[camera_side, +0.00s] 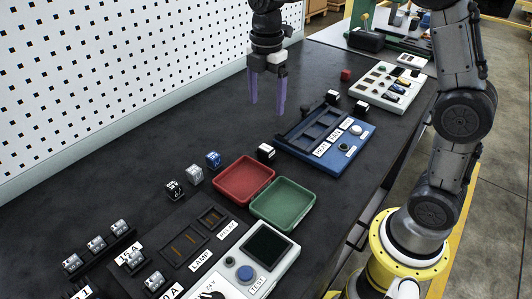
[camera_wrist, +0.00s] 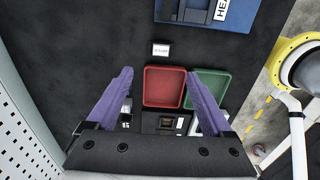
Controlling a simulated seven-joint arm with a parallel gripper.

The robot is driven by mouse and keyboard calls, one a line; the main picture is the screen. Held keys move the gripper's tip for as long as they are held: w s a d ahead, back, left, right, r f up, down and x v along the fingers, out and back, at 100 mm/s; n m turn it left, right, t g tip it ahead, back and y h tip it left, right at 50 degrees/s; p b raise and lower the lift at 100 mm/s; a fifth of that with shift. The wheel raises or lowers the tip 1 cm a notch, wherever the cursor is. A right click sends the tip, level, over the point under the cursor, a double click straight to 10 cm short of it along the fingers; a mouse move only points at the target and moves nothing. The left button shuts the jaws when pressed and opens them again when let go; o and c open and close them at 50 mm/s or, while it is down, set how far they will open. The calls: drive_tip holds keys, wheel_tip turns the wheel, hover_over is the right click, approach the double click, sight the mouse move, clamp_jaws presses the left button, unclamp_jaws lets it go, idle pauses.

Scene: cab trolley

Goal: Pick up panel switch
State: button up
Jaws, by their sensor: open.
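My gripper (camera_side: 267,111) hangs open and empty above the dark bench, its two purple fingers pointing down. The fingers also show in the wrist view (camera_wrist: 158,73), spread apart with nothing between them. A small black block with a white labelled face (camera_side: 266,152) stands on the bench behind the red tray; I take it for a panel switch. It shows in the wrist view (camera_wrist: 161,50) just beyond the fingertips. Similar black-and-white blocks (camera_side: 333,95) (camera_side: 361,107) stand beyond the blue slotted panel (camera_side: 330,163). I cannot read their labels.
A red tray (camera_side: 221,182) and a green tray (camera_side: 311,205) sit side by side. Blue, grey and black blocks (camera_side: 213,158) stand left of them. A white test unit (camera_side: 286,261) is in front. A perforated wall (camera_side: 90,80) borders the left. Bench under the gripper is clear.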

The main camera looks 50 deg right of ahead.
sight(266, 149)
wheel_tip(266, 149, down, 14)
drive_tip(key=shift+s+a+r, duration=0.1)
drive_tip(key=shift+s+a, duration=0.05)
idle(0.5)
clamp_jaws()
idle(0.3)
